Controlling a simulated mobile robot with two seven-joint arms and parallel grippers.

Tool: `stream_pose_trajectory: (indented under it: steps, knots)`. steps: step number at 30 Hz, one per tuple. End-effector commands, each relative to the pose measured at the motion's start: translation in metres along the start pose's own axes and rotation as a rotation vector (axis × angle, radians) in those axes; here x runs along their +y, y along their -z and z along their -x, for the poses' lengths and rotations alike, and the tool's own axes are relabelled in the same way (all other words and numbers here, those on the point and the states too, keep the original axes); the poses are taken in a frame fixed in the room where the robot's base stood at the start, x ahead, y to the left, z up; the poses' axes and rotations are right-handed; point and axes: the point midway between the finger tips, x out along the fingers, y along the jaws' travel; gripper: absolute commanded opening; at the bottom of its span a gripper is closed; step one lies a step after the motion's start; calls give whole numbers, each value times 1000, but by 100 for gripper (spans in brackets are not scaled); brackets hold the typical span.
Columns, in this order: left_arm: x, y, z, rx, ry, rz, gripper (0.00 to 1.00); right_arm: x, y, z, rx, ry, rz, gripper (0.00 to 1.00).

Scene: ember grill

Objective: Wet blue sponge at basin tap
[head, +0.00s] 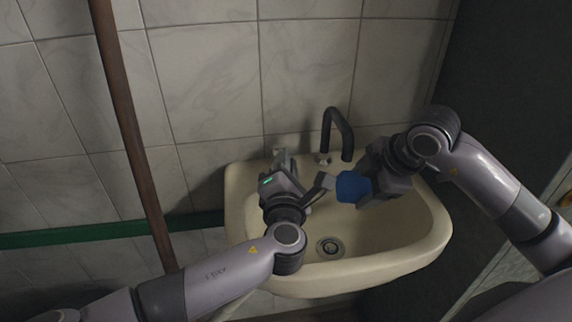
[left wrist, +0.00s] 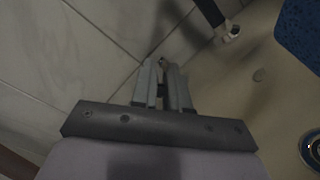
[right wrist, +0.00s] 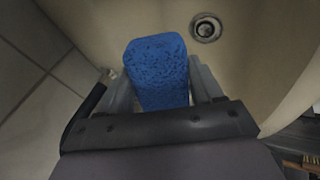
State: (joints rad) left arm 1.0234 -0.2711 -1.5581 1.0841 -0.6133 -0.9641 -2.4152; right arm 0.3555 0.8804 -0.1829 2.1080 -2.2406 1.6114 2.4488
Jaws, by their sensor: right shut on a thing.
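The blue sponge (head: 353,187) is held over the basin, close below the tap's spout end in the head view. My right gripper (head: 356,188) is shut on it; the sponge (right wrist: 158,72) sits between both fingers in the right wrist view. The dark bent tap (head: 338,128) stands at the basin's back edge, and its base also shows in the left wrist view (left wrist: 228,32). My left gripper (head: 282,158) is at the basin's back left, left of the tap. Its fingers (left wrist: 164,72) are close together at the tips; whether they are fully closed is unclear. No water is visible.
The cream basin (head: 400,262) has a round drain (head: 330,247) in its floor. A tiled wall (head: 205,85) stands close behind. A brown pole (head: 128,125) and a green horizontal bar (head: 100,233) are at the left. A dark panel (head: 510,80) stands at the right.

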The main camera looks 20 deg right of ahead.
Motion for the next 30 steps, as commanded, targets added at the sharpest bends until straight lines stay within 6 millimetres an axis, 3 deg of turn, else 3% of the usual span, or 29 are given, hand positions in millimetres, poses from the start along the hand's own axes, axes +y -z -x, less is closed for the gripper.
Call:
stream_pose_trajectory:
  steps: [18, 29, 30]
  knots:
    - [12, 17, 1, -220, 148, -2, 0, 0, 0, 0, 0, 0, 0, 41]
    - [13, 17, 1, -234, 159, -1, 0, 0, 0, 0, 0, 0, 0, 41]
    - [13, 17, 1, -234, 159, -1, 18, 0, 0, 0, 0, 0, 0, 41]
